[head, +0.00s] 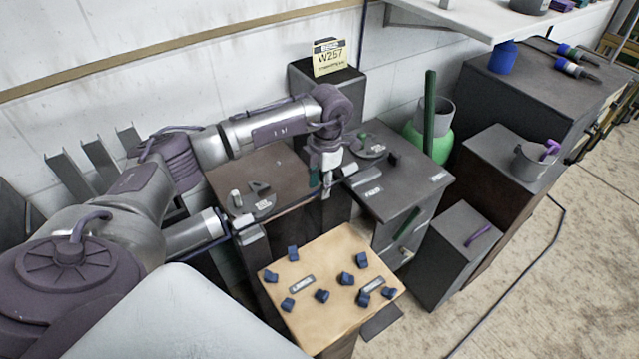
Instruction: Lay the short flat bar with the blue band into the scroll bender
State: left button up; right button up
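My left gripper (321,184) points down between the brown-topped stand and the grey cabinet. A thin dark bar (285,209) runs beside its fingertips, between small grey blocks at either end. The fingers are too small to show whether they are shut on it, and I cannot make out a blue band. One round bending fixture (252,203) with upright pegs sits on the brown top. Another round fixture (368,146) with a green knob sits on the grey cabinet. I cannot tell which is the scroll bender.
A wooden-topped table (335,260) with several dark blue blocks stands in front. The grey cabinet (410,180) is right of the gripper. A green rounded container (435,142) and a yellow W257 sign (329,57) stand behind. Open floor (540,270) lies to the right.

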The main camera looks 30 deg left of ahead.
pick_arm(q)
notch_tip(320, 180, up, 12)
jog(key=w, duration=0.1)
jog(key=shift+w+d, duration=0.15)
jog(key=shift+d, duration=0.1)
jog(key=shift+f, duration=0.1)
dwell(0.6)
